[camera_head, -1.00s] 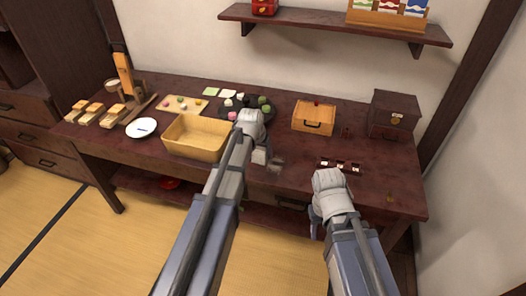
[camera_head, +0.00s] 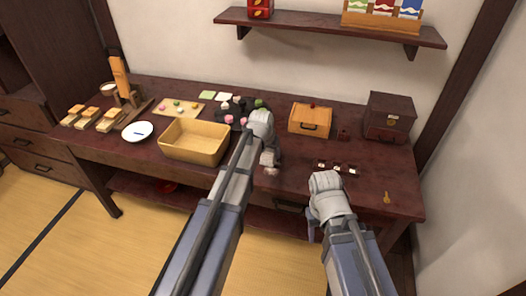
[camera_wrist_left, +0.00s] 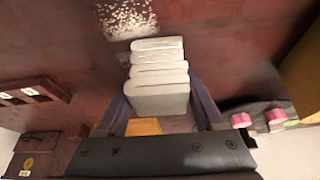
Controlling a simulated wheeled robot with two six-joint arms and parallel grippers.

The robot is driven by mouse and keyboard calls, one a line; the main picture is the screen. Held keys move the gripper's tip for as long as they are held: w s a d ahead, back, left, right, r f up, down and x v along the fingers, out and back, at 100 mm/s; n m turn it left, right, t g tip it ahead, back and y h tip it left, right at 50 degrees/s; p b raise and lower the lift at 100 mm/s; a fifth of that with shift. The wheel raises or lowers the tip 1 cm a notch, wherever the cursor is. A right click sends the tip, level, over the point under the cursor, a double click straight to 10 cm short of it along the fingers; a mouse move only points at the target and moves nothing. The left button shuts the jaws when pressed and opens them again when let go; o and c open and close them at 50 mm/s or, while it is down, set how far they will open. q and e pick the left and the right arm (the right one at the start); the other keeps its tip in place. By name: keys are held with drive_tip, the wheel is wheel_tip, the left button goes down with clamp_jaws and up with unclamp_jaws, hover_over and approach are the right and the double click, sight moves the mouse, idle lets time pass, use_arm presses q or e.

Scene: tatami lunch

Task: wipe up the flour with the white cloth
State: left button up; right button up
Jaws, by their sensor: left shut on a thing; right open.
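The white cloth (camera_wrist_left: 160,75), folded in a thick block, is held between the fingers of my left gripper (camera_wrist_left: 162,95). In the head view, my left gripper (camera_head: 268,152) is over the table right of the tan bin, with the cloth (camera_head: 268,158) small below it. The flour (camera_wrist_left: 127,18) is a speckled white patch on the dark table, just beyond the cloth in the wrist view. It shows as a small pale spot (camera_head: 272,171) in the head view. My right gripper (camera_head: 313,226) is open near the table's front edge, its fingers mostly hidden by the arm.
A tan bin (camera_head: 194,153) stands left of my left arm. A dark plate with sweets (camera_head: 230,119) lies behind it. A wooden box (camera_head: 310,131), a dark chest (camera_head: 387,131) and a small row of dark pieces (camera_head: 337,167) stand right. A brass object (camera_head: 387,198) lies near the right end.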

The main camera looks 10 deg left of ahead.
use_arm(q)
drive_tip(key=shift+d, duration=0.25)
drive_tip(key=shift+s+d+r, duration=0.1)
drive_tip(key=shift+d, duration=1.8)
drive_tip(key=shift+s+d, duration=0.1)
drive_tip(key=shift+d, duration=1.9)
wheel_tip(320, 180, up, 6)
drive_tip(key=p, duration=0.6)
